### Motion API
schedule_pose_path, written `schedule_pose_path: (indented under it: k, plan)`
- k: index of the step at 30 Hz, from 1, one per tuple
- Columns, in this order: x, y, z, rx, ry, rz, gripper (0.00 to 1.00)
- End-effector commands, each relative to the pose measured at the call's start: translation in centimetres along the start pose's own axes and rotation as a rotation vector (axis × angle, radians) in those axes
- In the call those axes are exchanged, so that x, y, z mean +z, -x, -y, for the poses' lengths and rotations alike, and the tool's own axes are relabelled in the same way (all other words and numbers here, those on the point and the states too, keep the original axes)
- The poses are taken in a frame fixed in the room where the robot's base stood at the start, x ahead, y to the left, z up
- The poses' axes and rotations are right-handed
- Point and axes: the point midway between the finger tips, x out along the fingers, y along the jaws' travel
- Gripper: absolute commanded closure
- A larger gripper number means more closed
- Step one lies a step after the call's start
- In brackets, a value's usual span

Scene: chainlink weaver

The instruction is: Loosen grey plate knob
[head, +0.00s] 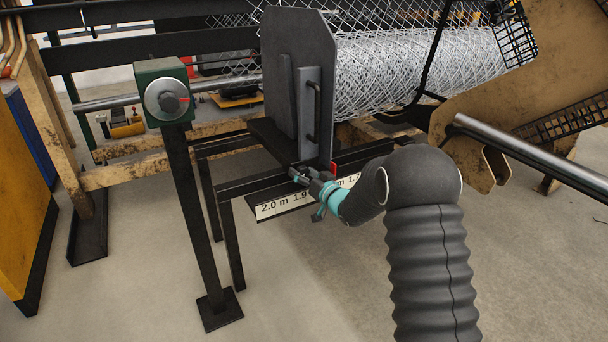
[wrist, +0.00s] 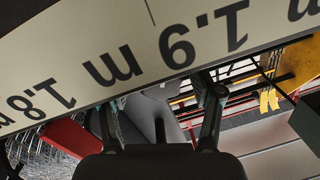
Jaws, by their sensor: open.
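The dark grey plate (head: 297,60) stands upright at the near end of the mesh roll in the head view, with a lighter bracket and a black handle (head: 316,112) on its face. My gripper (head: 311,185) is below the plate's lower edge, in front of the scale rail. In the wrist view, its two fingers (wrist: 160,100) are spread apart. A smooth grey shape (wrist: 152,112) shows between and behind them; I cannot tell whether it is the knob. No knob shows clearly in the head view, where my gripper covers part of the rail.
The scale strip (head: 275,207) runs along the rail and crosses the wrist view closely. A red pointer (head: 333,168) sits beside my gripper. A green box with a round dial (head: 166,98) stands on a post to the left. The floor in front is clear.

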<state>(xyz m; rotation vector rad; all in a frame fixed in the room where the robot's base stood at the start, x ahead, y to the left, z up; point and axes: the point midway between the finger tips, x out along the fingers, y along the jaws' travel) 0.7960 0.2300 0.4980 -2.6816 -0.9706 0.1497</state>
Motion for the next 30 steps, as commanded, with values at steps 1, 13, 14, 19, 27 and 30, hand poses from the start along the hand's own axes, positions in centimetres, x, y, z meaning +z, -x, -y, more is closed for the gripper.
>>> schedule_pose_path:
  k: [1,13,14,19,27,30]
  plan:
    - [0.01,-0.09,0.01,0.0,0.0,0.0,0.34]
    - [-0.01,-0.08,0.01,0.0,0.0,0.0,0.79]
    - [-0.01,-0.08,0.01,0.0,0.0,0.0,0.87]
    - [-0.02,-0.07,0.0,0.0,0.001,0.0,0.95]
    - [0.04,-0.07,-0.04,0.002,0.058,0.004,0.95]
    - [0.04,-0.07,-0.06,0.004,0.112,0.009,0.95]
